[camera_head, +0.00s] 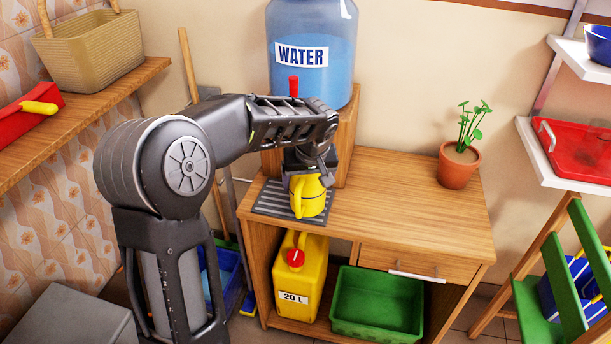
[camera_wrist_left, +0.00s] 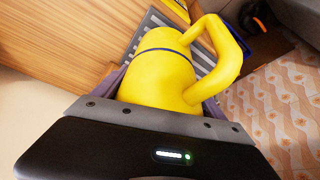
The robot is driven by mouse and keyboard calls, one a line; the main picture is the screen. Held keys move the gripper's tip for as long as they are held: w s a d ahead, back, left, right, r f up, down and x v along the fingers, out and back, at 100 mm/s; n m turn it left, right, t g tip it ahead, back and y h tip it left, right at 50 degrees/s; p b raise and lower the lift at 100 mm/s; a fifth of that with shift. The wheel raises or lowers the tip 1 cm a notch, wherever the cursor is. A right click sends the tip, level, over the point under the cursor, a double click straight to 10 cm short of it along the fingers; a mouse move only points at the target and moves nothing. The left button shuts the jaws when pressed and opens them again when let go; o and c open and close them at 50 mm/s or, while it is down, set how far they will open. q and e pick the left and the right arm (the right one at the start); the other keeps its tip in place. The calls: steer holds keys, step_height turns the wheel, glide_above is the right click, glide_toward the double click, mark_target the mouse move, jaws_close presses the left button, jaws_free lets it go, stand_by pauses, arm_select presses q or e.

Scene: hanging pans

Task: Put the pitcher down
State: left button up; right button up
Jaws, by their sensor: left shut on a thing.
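The yellow pitcher (camera_head: 312,198) is over the grey ribbed drip mat (camera_head: 267,199) on the wooden cabinet, in front of the water dispenser. In the left wrist view the pitcher (camera_wrist_left: 162,78) fills the space between the jaws, its handle to the right. My left gripper (camera_head: 306,170) is shut on the pitcher from above. The ribbed mat (camera_wrist_left: 151,22) shows behind the pitcher in the wrist view. I cannot tell whether the pitcher's base touches the mat. My right gripper is not in view.
The water dispenser (camera_head: 311,50) with a red tap (camera_head: 293,86) stands on a wooden stand behind the pitcher. A potted plant (camera_head: 460,163) is at the right of the cabinet top (camera_head: 400,205), which is clear between. A yellow jerrycan (camera_head: 300,277) and green tub (camera_head: 378,303) sit below.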

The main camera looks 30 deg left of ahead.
arm_select(q)
steer(key=shift+w+a, duration=0.25)
steer(key=shift+w, duration=0.05)
steer(key=shift+w+a+p, duration=0.45)
steer(key=shift+w+a, duration=0.5)
steer(key=shift+w, duration=0.05)
steer(key=shift+f, duration=0.55)
steer(key=shift+d+f, duration=0.1)
steer(key=shift+f, duration=0.1)
steer(key=shift+f+b, duration=0.2)
steer(key=shift+b, duration=0.1)
steer(key=o, duration=1.4)
steer(key=shift+o, duration=0.2)
steer(key=shift+r, duration=0.2)
